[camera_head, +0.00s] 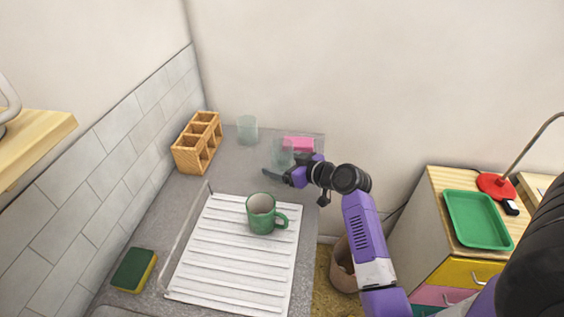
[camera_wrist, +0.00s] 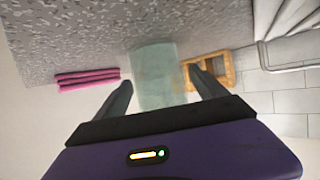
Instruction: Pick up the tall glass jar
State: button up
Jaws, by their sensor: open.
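Two clear, pale-green glass jars stand on the grey counter in the head view. In the wrist view, a glass jar (camera_wrist: 152,72) shows between the spread fingers of my gripper (camera_wrist: 158,80). The fingers are open, with visible space on both sides of the glass; I see no grip on it.
A pink folded cloth (camera_head: 298,144) lies right of the nearer jar. A green mug (camera_head: 262,212) stands on the white drying rack (camera_head: 225,262) in front. A sponge (camera_head: 134,270) lies front left.

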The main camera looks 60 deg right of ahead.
grip_shut()
jog(key=shift+r, duration=0.15)
dwell(0.4)
notch_tip(320, 180, up, 20)
dwell(1.4)
